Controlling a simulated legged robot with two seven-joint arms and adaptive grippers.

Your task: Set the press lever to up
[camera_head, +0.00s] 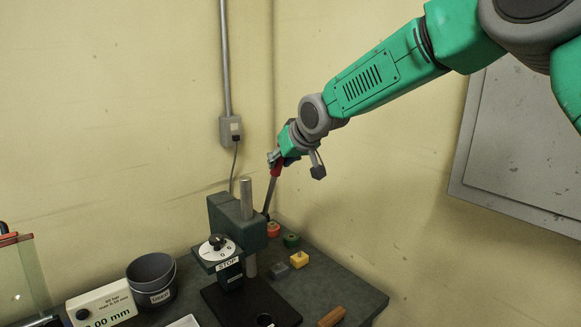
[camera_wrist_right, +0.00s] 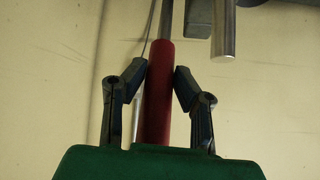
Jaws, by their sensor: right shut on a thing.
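The press (camera_head: 236,228) stands on the dark bench, with a steel column and a head carrying a dial and a "STOP" label. Its lever (camera_head: 270,192) is a steel rod rising steeply from the right side of the press head, with a red grip at its upper end. My right gripper (camera_head: 277,163) is at that red grip, above and right of the press. In the right wrist view the red grip (camera_wrist_right: 158,90) runs between the two dark fingers, and my right gripper (camera_wrist_right: 160,78) is shut on it. My left gripper is not in view.
Small red, green, yellow and grey pieces (camera_head: 299,259) lie right of the press. A wooden block (camera_head: 332,317) is near the front edge. A dark cup (camera_head: 151,277) and a millimetre readout box (camera_head: 102,304) stand left. A grey wall panel (camera_head: 525,140) is at right.

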